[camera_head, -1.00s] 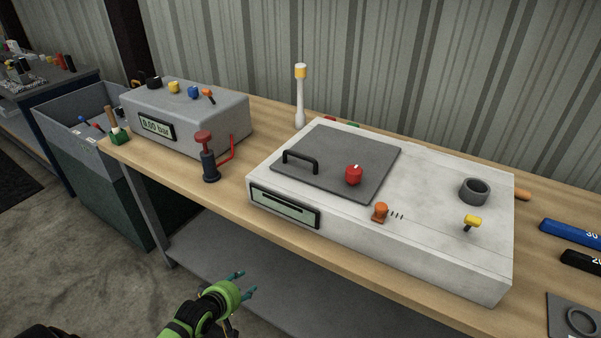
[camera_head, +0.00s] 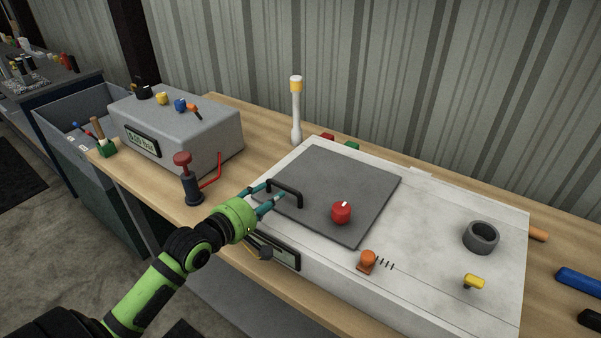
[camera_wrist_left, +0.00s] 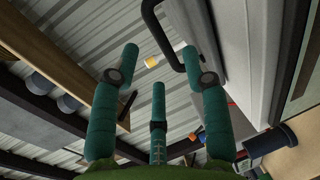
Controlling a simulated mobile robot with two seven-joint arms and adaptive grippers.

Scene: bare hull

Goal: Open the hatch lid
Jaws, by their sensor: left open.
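The hatch lid (camera_head: 330,180) is a dark grey square plate lying flat and closed on a white box (camera_head: 420,262). A black bar handle (camera_head: 285,190) stands at its left side and a red knob (camera_head: 341,212) sits near its front. My left gripper (camera_head: 268,194) is open, with its teal fingers right at the handle in the head view. In the left wrist view the black handle (camera_wrist_left: 163,38) shows just beyond the open fingers (camera_wrist_left: 162,75). I cannot tell whether they touch it. My right gripper is not in view.
An orange knob (camera_head: 367,259), a yellow handle (camera_head: 474,281) and a grey ring (camera_head: 481,237) sit on the white box. A red-topped pump (camera_head: 188,180) and a grey gauge box (camera_head: 180,127) stand to the left. A white post (camera_head: 296,112) with a yellow top stands behind.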

